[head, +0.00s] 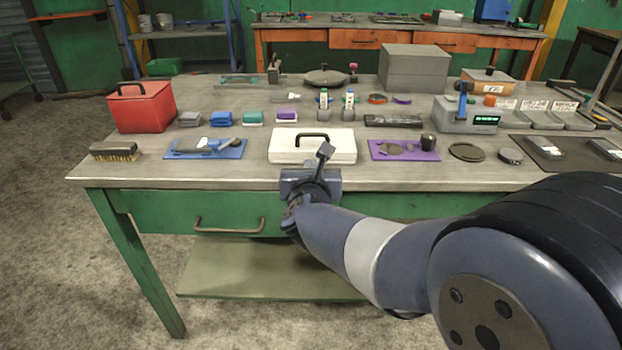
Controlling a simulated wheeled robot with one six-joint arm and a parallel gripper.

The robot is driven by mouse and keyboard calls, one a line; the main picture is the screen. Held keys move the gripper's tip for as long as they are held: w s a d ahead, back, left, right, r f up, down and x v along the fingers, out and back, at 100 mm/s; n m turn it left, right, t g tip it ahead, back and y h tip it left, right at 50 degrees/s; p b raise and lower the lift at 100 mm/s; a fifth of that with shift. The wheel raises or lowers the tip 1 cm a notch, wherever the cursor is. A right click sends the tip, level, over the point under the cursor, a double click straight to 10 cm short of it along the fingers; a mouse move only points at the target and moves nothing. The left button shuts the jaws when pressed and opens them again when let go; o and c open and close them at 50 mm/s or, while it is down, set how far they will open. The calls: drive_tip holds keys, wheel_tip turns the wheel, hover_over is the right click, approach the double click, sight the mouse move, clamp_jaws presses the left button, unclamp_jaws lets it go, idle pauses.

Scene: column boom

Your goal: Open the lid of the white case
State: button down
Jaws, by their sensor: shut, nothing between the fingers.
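The white case (286,151) lies flat on the workbench near its front edge, with a dark handle (312,136) on top. Its lid looks closed. My gripper (325,151) is in front of the case's right half and hides part of its front. The fingers look shut with nothing between them. I cannot tell whether they touch the case.
A blue mat (178,155) with tools lies left of the case, and a purple mat (430,156) with small items lies right. Small coloured boxes stand behind, including a purple-topped one (286,114). A red box (141,107) stands at the left. The bench's front edge (230,184) is bare.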

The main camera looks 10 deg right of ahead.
sight(311, 149)
drive_tip(key=x, duration=0.3)
drive_tip(key=shift+w+d, duration=0.1)
drive_tip(key=shift+w+d+r+p, duration=0.2)
drive_tip(key=shift+w+r+p, duration=0.3)
drive_tip(key=shift+w+r, duration=0.45)
drive_tip(key=shift+w+d+r, duration=0.1)
drive_tip(key=shift+w+r, duration=0.1)
drive_tip(key=shift+w, duration=0.2)
drive_tip(key=shift+r+p, duration=0.1)
drive_tip(key=shift+p, duration=0.25)
drive_tip(key=shift+w+r+p, duration=0.1)
drive_tip(key=shift+r+p, duration=0.25)
drive_tip(key=shift+p, duration=0.35)
drive_tip(key=shift+g+p, duration=0.3)
drive_tip(key=shift+g, duration=0.1)
